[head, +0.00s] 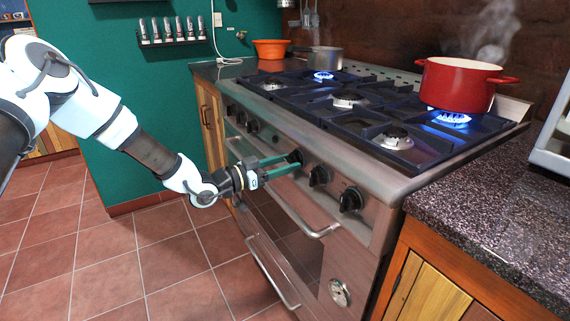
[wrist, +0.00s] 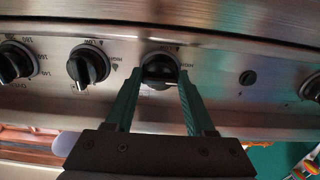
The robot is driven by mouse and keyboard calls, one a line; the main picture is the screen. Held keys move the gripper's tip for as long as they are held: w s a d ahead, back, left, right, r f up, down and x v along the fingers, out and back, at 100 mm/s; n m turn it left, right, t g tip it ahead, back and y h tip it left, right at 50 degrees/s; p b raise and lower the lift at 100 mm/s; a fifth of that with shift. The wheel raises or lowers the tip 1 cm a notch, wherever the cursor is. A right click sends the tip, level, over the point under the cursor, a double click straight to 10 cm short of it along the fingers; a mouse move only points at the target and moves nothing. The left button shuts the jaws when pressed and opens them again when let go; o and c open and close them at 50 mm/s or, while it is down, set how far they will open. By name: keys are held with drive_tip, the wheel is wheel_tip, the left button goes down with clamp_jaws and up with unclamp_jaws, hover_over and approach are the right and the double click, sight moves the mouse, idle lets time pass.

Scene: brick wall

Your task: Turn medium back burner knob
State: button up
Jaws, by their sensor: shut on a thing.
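My gripper (head: 290,163) reaches from the left to the front panel of the steel stove. Its two green fingers are closed around a black round knob (head: 296,156). In the wrist view the gripper (wrist: 160,85) has one finger on each side of the same knob (wrist: 161,66), which shows between the fingertips. Blue flames burn at a far-left burner (head: 323,75) and at a burner (head: 452,118) under the red pot (head: 460,84). A middle burner (head: 343,101) and a front burner (head: 393,138) show no flame. I cannot tell which burner the held knob serves.
Two black knobs (head: 318,175) (head: 351,198) sit to the right of the held one, others (head: 252,126) to the left. Oven handles (head: 303,222) stick out below. A dark speckled counter (head: 500,215) is at the right. The tiled floor (head: 130,245) is clear.

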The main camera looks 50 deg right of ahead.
clamp_jaws()
drive_tip(key=shift+f+m+b, duration=0.15)
drive_tip(key=shift+m+b, duration=0.15)
drive_tip(key=shift+b, duration=0.1)
drive_tip(key=m+b, duration=1.7)
drive_tip(key=b, duration=0.8)
drive_tip(key=shift+w, duration=0.1)
drive_tip(key=shift+m, duration=0.3)
